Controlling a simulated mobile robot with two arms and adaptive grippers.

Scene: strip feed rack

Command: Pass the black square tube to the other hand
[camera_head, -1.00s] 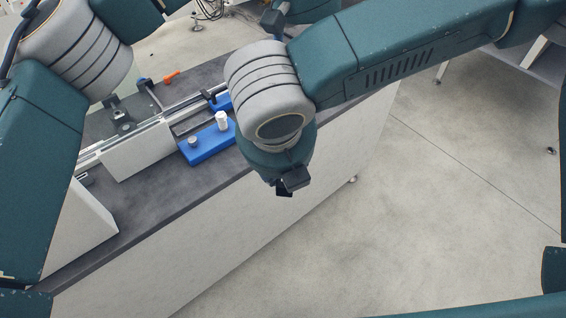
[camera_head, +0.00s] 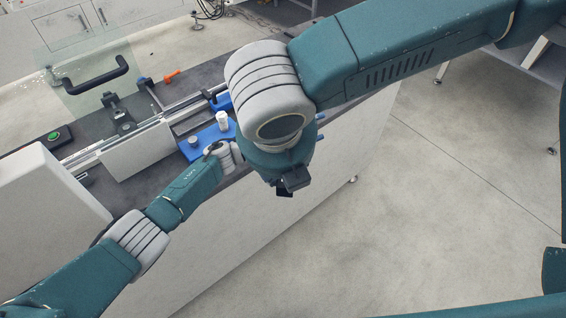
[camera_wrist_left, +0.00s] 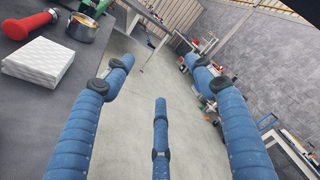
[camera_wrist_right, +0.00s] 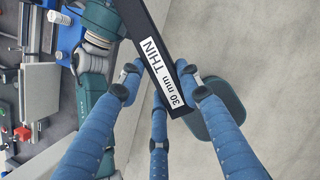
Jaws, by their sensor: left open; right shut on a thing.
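The black square tube (camera_wrist_right: 165,75) has a white label reading "30 mm THIN". My right gripper (camera_wrist_right: 160,82) is shut on it, and the tube lies slantwise between the blue fingers, running out of the top of the right wrist view. My left gripper (camera_wrist_left: 157,78) is open and empty, its blue fingers spread. In the head view the left wrist reaches behind my right forearm, and only blue finger ends (camera_head: 320,127) show past it. The tube cannot be made out clearly in the head view.
A white block (camera_wrist_left: 38,62) shows in the left wrist view.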

